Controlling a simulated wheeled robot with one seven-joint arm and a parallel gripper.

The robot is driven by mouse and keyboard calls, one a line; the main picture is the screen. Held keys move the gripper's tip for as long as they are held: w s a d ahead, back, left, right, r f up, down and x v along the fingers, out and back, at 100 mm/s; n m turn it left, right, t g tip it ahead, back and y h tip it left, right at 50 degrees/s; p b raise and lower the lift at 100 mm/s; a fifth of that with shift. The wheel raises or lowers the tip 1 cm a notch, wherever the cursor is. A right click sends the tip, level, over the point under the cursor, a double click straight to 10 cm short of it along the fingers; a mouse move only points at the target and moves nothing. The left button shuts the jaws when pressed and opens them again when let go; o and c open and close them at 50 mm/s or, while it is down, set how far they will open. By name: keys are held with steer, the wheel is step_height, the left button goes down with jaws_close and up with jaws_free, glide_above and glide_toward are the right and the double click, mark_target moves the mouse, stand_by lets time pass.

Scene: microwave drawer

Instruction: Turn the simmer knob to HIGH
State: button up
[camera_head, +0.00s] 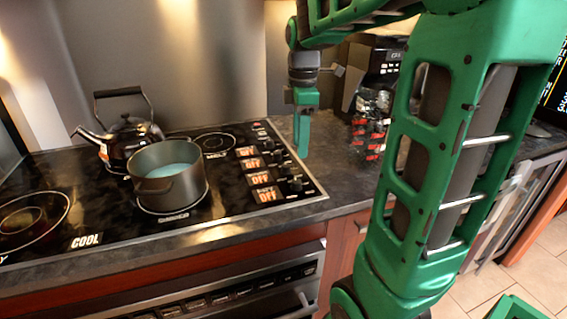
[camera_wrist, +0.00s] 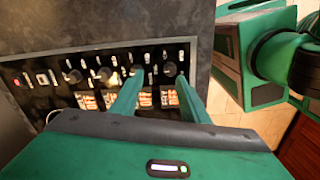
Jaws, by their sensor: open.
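A row of dark knobs runs along the right side of the black cooktop (camera_head: 110,225). The knob nearest the front (camera_head: 295,186) has an orange OFF display (camera_head: 265,195) beside it. Other knobs behind it also have OFF displays; I cannot read which one is the simmer knob. My gripper (camera_head: 303,153) points down by the right edge of the knob panel. In the wrist view its two green fingers (camera_wrist: 160,78) are apart. An end knob (camera_wrist: 170,69) appears between the fingertips there; contact cannot be told.
A grey-green pot (camera_head: 168,178) with blue-green contents stands on a burner, with a dark kettle (camera_head: 122,138) behind it. A coffee machine (camera_head: 375,75) and a rack of pods (camera_head: 368,135) stand on the counter at the back right. The counter (camera_head: 330,155) beside the knobs is bare.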

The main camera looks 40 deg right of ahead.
mark_target(286, 165)
steer(key=w+n, duration=0.6)
step_height(286, 165, down, 10)
steer(key=shift+r, duration=0.1)
stand_by(0.3)
jaws_close()
